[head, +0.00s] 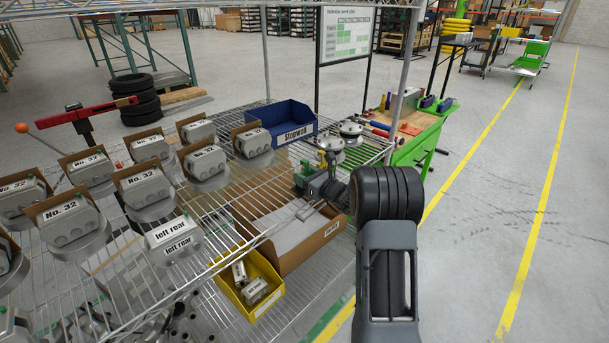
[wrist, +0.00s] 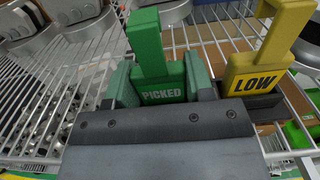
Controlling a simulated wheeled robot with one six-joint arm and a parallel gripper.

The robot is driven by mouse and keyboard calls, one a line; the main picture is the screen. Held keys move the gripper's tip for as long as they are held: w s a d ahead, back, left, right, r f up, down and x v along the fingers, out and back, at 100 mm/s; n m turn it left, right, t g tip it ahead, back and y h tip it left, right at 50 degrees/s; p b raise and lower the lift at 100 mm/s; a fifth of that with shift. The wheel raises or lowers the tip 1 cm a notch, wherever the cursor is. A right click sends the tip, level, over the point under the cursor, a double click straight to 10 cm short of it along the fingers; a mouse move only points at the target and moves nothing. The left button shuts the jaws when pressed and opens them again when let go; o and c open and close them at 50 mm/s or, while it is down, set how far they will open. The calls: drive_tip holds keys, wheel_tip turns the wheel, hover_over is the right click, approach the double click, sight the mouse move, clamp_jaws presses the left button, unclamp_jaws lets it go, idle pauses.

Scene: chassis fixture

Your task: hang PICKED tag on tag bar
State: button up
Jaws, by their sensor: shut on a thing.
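The green PICKED tag (wrist: 160,75) stands between the jaws of my gripper (wrist: 165,92) in the wrist view, its lettered body pinched and its narrower upper part rising away. In the head view my gripper (head: 312,182) is over the right part of the wire shelf, partly hidden by my own arm. A yellow LOW tag (wrist: 258,75) stands just right of my gripper, with a dark block at its foot. Whether the PICKED tag still touches a holder is hidden by the jaws. I cannot make out the tag bar for certain.
The wire shelf (head: 110,262) carries several grey housings in cardboard boxes at left. An open cardboard box (head: 290,247) and a yellow bin (head: 233,297) are in front. A shelf post (head: 402,85) rises at right.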

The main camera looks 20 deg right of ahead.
sight(307, 167)
drive_tip(key=shift+r, duration=0.2)
drive_tip(key=shift+r+p, duration=0.7)
drive_tip(key=shift+r, duration=0.85)
drive_tip(key=b+v, duration=0.1)
drive_tip(key=v, duration=0.7)
